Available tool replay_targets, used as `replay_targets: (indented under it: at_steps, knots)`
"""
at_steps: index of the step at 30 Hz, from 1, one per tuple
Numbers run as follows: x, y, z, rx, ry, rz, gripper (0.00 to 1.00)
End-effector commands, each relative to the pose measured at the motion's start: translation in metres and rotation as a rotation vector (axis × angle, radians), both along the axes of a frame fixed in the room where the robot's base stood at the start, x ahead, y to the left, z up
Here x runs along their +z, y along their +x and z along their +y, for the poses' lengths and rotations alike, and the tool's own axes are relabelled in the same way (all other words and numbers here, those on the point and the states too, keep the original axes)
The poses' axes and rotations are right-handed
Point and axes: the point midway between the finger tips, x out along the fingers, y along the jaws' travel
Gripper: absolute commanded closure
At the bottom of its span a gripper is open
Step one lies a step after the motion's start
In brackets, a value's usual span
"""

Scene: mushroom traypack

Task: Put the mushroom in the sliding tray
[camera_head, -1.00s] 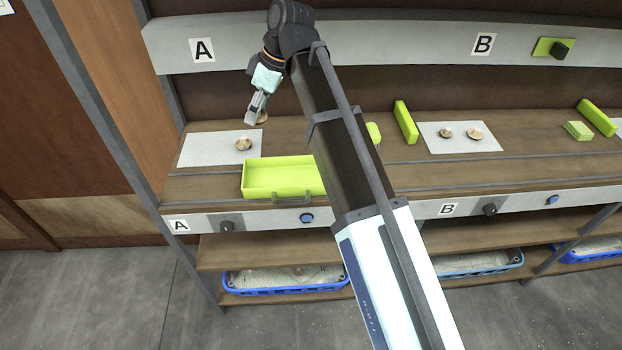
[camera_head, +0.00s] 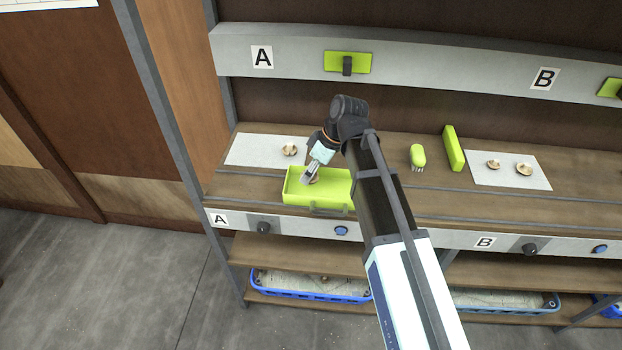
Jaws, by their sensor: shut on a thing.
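My gripper (camera_head: 310,177) is shut on a brown mushroom (camera_head: 314,181). It holds the mushroom over the left part of the sliding tray, and I cannot tell whether the mushroom touches the tray floor. The lime-green sliding tray (camera_head: 320,202) sits at the front of station A, with a grey handle on its front. My arm covers its right end. Another mushroom (camera_head: 289,149) lies on the white sheet (camera_head: 250,150) behind the tray.
A green brush (camera_head: 417,156) and an upright green block (camera_head: 453,148) stand right of my arm. Station B's white sheet (camera_head: 508,180) holds two mushrooms. A blue crate (camera_head: 310,293) is on the lower shelf. Rails run along the wooden shelf.

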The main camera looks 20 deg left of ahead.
Motion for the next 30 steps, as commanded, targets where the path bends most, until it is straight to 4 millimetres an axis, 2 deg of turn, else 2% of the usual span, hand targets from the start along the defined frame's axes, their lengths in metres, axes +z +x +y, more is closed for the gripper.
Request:
replay_targets:
  at_steps: [5,14,26,27,28,30]
  knots:
    - [-0.008,0.000,0.000,0.000,0.000,0.000,0.63]
    - [-0.039,0.000,0.000,0.000,-0.001,0.001,0.63]
    - [-0.045,0.000,0.000,0.000,0.000,0.000,0.63]
    - [-0.044,0.000,0.000,0.000,0.000,-0.001,0.35]
    - [-0.044,0.000,0.000,0.000,0.000,-0.001,0.25]
    - [-0.043,0.000,0.000,0.000,0.000,-0.001,0.21]
